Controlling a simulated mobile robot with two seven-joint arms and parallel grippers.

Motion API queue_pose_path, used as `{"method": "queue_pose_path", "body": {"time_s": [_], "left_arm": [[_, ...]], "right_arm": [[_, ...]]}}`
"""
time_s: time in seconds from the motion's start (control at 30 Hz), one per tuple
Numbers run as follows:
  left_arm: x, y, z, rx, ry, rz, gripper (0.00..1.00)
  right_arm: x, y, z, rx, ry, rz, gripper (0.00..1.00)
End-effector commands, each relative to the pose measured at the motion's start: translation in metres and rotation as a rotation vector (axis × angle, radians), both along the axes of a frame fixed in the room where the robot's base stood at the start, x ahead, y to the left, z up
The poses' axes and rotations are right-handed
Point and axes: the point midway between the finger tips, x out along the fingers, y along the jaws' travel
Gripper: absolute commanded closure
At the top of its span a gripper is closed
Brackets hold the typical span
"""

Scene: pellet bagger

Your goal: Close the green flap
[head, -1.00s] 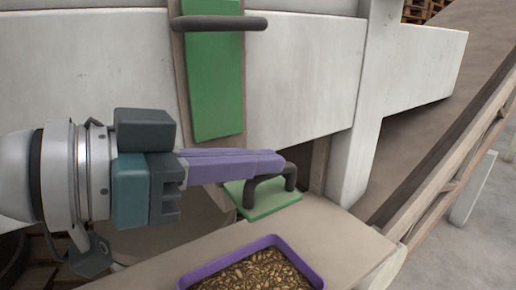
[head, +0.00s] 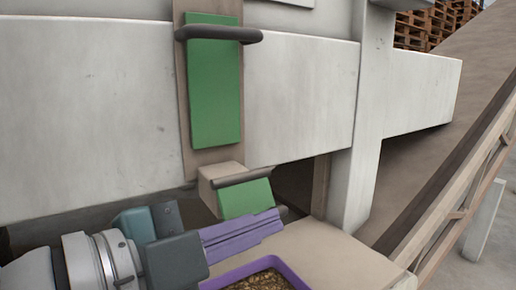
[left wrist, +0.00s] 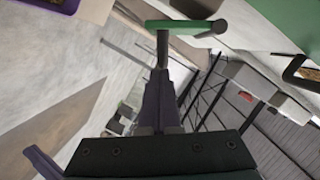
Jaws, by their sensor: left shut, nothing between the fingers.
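The small green flap (head: 244,199) is at the lower middle of the head view, below a dark bar on a pale block. It slopes, and its lower edge is partly hidden behind my fingers. My left gripper (head: 279,215) is shut and empty, its purple fingers lying across the front of the flap's lower edge. A dark handle end shows just beyond the fingertips. In the left wrist view the flap (left wrist: 182,24) is seen nearly edge-on, with a dark rod reaching down to the fingertips (left wrist: 160,72); whether they touch is unclear. My right gripper is not in view.
A tall green panel (head: 214,85) with a dark bar (head: 218,34) is above the flap on the pale wall. A purple tray (head: 258,268) of pellets sits on the ledge (head: 335,252) below. A sloping belt with a wooden rail is at right.

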Motion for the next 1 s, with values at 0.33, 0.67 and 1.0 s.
{"method": "queue_pose_path", "body": {"time_s": [0.33,0.67,1.0], "left_arm": [[0.006,0.004,-0.024,0.163,-0.226,0.001,1.0],[0.011,0.008,-0.032,0.249,-0.344,0.002,1.0],[0.013,0.009,-0.033,0.269,-0.371,0.002,1.0]], "right_arm": [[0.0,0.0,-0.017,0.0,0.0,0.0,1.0],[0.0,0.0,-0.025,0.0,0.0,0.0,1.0],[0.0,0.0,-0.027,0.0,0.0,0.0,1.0]]}}
